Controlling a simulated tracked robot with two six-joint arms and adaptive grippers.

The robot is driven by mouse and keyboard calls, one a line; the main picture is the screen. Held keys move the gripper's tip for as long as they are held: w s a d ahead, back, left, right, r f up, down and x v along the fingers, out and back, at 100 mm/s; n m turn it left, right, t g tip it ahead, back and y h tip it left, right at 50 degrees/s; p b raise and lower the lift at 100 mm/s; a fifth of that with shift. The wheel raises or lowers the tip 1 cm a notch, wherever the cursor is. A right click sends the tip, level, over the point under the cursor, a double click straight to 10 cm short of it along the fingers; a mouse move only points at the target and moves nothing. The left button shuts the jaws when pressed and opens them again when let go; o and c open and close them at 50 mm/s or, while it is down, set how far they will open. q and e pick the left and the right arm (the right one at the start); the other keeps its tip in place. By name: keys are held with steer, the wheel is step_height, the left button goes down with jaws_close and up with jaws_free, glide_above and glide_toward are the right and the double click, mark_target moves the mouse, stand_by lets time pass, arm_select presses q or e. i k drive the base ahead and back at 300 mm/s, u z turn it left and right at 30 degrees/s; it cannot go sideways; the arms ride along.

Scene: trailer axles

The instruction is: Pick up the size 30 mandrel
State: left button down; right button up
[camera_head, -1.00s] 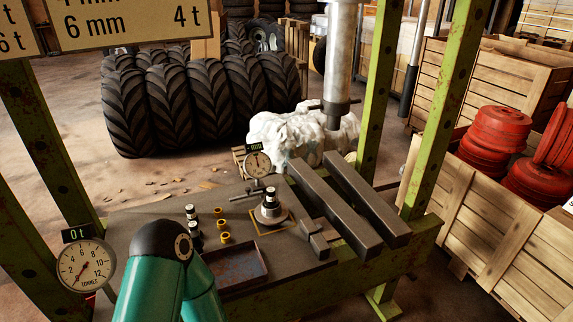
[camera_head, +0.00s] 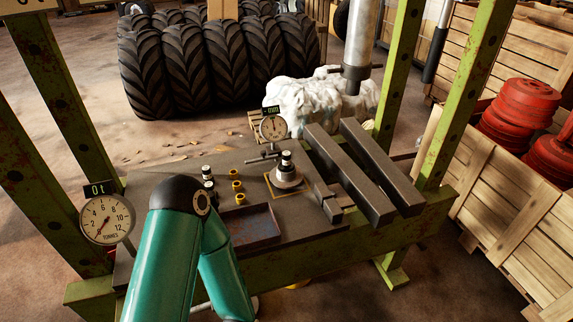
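Several small dark cylinders with pale tops, which look like the mandrels (camera_head: 207,172), stand in a short row on the grey press table (camera_head: 150,185). No size marking is legible on them, so I cannot tell which is size 30. Another dark cylinder with a pale band (camera_head: 286,158) stands on a round metal hub (camera_head: 289,177) inside a yellow square outline. Neither gripper is in view. A teal arm of mine with a dark elbow rises from the bottom and partly covers the table's front left.
A shallow tray (camera_head: 254,228), a dial gauge (camera_head: 273,128) and two steel bars (camera_head: 349,175) share the table. Green posts (camera_head: 465,85) and a tonnes gauge (camera_head: 106,218) frame it. Crates stand right.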

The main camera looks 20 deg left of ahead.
mark_target(285, 166)
steer(key=u, duration=1.3)
steer(key=i, duration=0.1)
steer(key=z, duration=2.75)
steer(key=i, duration=0.5)
steer(key=u, duration=4.55)
steer(key=k, duration=0.2)
steer(key=z, duration=2.65)
steer(key=i, duration=0.2)
steer(key=u, duration=3.15)
